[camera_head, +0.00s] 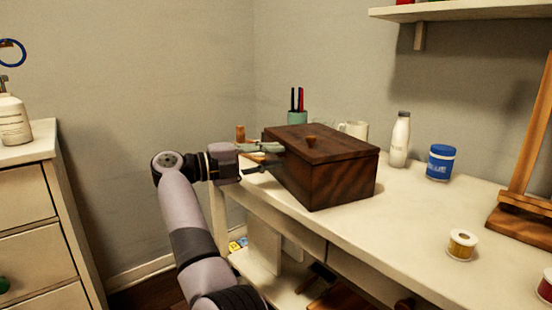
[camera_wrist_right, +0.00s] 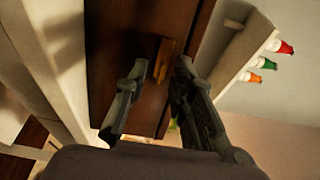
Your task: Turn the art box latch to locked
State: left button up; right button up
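The art box (camera_head: 325,175) is a dark brown wooden box with its lid down and a small knob on top. It stands on the white desk near the wall. My right gripper (camera_head: 272,156) is at the left side of the box, fingers pointing at it. In the right wrist view the right gripper (camera_wrist_right: 162,70) has its two fingers apart. A lighter brown wooden piece, which looks like the latch (camera_wrist_right: 165,56), shows on the box face (camera_wrist_right: 133,40) between and just beyond the fingertips. I cannot tell whether they touch it. My left gripper is out of view.
On the desk (camera_head: 405,235) are a white bottle (camera_head: 400,140), a blue jar (camera_head: 441,162), a spool (camera_head: 462,245) and a wooden easel (camera_head: 525,215). A pen cup (camera_head: 297,118) and a white mug (camera_head: 354,129) stand behind the box. A drawer cabinet (camera_head: 30,220) is at left.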

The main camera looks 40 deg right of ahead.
jog(key=shift+c, duration=0.5)
grip_shut()
